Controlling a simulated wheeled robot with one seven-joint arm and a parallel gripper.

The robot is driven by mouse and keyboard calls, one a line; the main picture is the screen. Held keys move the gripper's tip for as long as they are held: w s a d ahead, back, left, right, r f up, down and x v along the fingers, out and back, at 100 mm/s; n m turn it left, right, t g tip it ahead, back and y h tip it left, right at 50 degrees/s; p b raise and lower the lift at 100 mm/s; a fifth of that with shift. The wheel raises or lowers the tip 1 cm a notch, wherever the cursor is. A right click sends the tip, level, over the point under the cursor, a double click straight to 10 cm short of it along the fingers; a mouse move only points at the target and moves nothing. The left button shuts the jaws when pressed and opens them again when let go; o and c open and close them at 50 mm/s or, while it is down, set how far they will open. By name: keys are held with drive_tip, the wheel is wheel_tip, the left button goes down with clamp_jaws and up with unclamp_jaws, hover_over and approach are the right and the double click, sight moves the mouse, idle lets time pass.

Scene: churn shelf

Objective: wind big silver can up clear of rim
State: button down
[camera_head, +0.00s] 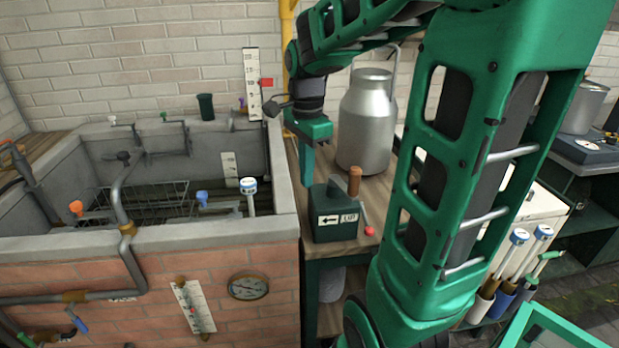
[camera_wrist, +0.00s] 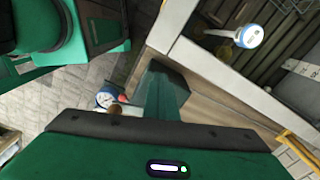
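The big silver can (camera_head: 367,125) stands upright on a wooden bench, right of the brick basin, with a tall bail handle over its top. My arm crosses in front of its upper right. A dark green box (camera_head: 335,215) stands on the bench in front of the can. It carries a white arrow sign, a wooden grip (camera_head: 354,181) and a red-ended lever (camera_head: 368,230). My gripper (camera_head: 308,165) points down over the bench, left of the can and behind the box. A green finger (camera_wrist: 160,95) shows in the wrist view. Nothing is visibly held; the finger gap is unclear.
The brick basin (camera_head: 150,240) fills the left, with pipes, coloured taps and a wire rack (camera_head: 145,203) inside. Its rim is close to my gripper. A yellow pipe (camera_head: 288,50) runs up the wall. Another metal pot (camera_head: 584,107) stands at the far right.

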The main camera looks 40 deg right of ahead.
drive_tip(key=shift+w+d, duration=0.25)
drive_tip(key=shift+w, duration=0.9)
drive_tip(key=c, duration=2)
unclamp_jaws()
drive_tip(key=shift+c, duration=0.2)
drive_tip(key=shift+r, duration=0.1)
wheel_tip(320, 180, up, 11)
drive_tip(key=s+a+f+n, duration=0.1)
drive_tip(key=s+f+n, duration=1.2)
drive_tip(key=s, duration=0.7)
wheel_tip(320, 180, down, 3)
drive_tip(key=shift+s+r+n, duration=0.15)
drive_tip(key=shift+n, duration=0.15)
